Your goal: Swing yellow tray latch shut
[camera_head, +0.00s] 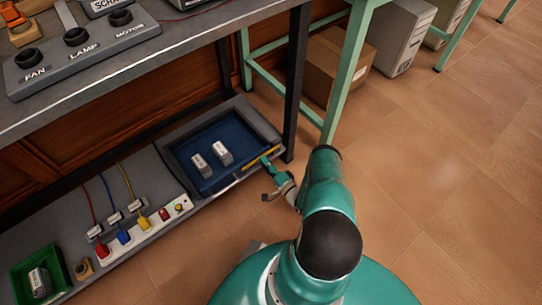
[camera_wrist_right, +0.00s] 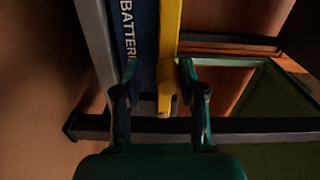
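The tray (camera_head: 178,158) is a grey-rimmed frame with a dark blue floor, low under the workbench. Its yellow latch (camera_head: 252,166) is a thin bar along the right-front edge. My right gripper (camera_head: 266,178) is at that edge, its fingers spread. In the right wrist view, the yellow latch (camera_wrist_right: 169,45) lies between the parted fingers of my right gripper (camera_wrist_right: 158,75), closer to the right finger. Whether a finger touches it I cannot tell. Two silver batteries (camera_head: 211,160) stand in the tray. My left gripper is not in view.
A power strip (camera_head: 175,208) with coloured plugs lies left of the tray. A green bin (camera_head: 20,270) is at the far left. A dark bench leg (camera_head: 295,85) and a green table leg (camera_head: 347,75) stand close by. The tiled floor (camera_head: 450,170) at right is clear.

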